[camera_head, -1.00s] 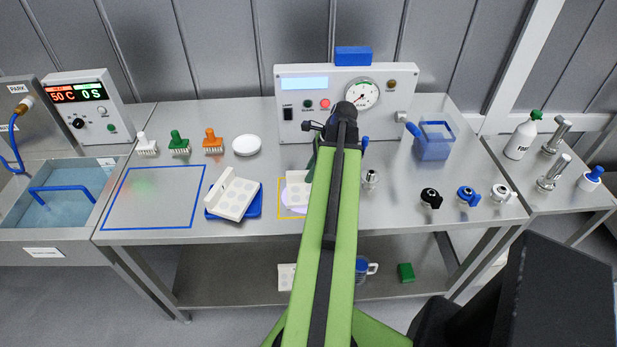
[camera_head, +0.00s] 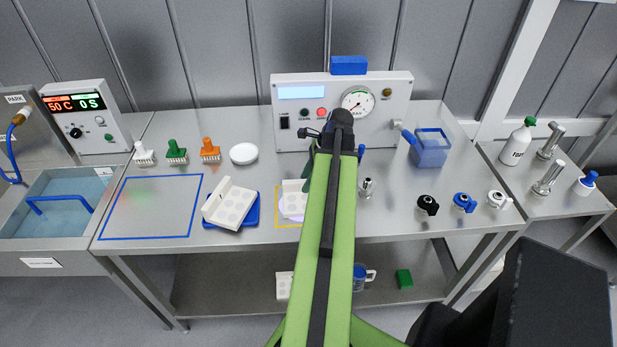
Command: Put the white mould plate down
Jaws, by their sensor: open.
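My gripper (camera_head: 313,160) is open beside the plate's back edge, mostly hidden by the arm's end. I cannot see whether its fingers touch the plate. Another white mould plate (camera_head: 229,203), with a raised back wall, sits tilted on a blue tray (camera_head: 247,223) to the left.
A control box (camera_head: 340,108) with a gauge stands behind. Three brushes and a white round dish (camera_head: 243,153) stand at the back left. A blue-outlined area (camera_head: 150,205) is empty. A blue container (camera_head: 430,150) and several small fittings are on the right. The lower shelf holds a few items.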

